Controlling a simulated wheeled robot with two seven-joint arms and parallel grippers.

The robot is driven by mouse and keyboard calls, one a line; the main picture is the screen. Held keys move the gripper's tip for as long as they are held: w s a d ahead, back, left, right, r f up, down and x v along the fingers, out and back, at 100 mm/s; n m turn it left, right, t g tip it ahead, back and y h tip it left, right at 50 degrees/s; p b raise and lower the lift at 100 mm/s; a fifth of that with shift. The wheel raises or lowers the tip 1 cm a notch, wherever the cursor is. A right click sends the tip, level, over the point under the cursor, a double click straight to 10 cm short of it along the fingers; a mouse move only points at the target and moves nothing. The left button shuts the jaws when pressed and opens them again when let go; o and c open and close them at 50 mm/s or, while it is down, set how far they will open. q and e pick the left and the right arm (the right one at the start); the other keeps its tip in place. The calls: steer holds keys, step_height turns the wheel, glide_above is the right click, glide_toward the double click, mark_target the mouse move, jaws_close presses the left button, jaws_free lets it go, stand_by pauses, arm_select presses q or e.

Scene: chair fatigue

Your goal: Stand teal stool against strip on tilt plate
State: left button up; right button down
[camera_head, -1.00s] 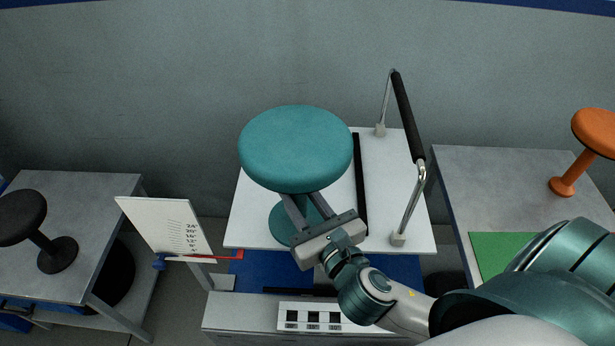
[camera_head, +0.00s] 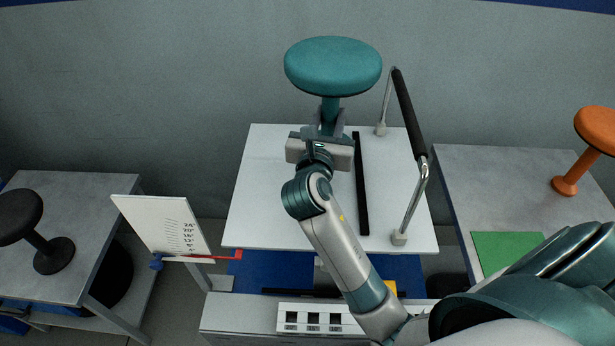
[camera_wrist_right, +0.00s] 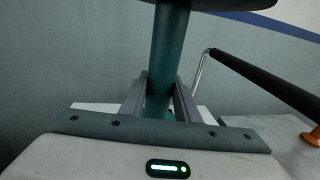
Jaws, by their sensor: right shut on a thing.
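The teal stool (camera_head: 333,68) has a round padded seat and stands upright in the head view, at the far edge of the white tilt plate (camera_head: 270,200). My right gripper (camera_head: 328,122) is shut on the stool's stem, which also shows between the fingers in the right wrist view (camera_wrist_right: 165,65). The gripper and arm hide the stool's base, so I cannot tell whether it touches the plate. The black strip (camera_head: 361,190) lies on the plate, to the right of the gripper and apart from the visible stem. My left gripper is not in view.
A padded black rail (camera_head: 408,115) on metal posts stands along the plate's right side. A white angle scale (camera_head: 165,228) with a red pointer stands at the left. A black stool (camera_head: 22,215) and an orange stool (camera_head: 597,128) stand on side tables. A green mat (camera_head: 505,252) lies right.

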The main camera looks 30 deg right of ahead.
steer(key=shift+w+d+r, duration=0.15)
steer(key=shift+d, duration=0.1)
steer(key=shift+f, duration=3.15)
steer(key=shift+f, duration=1.85)
steer(key=c, duration=1.3)
jaws_free()
steer(key=shift+f, duration=0.25)
steer(key=shift+c, duration=0.2)
steer(key=shift+a, duration=0.1)
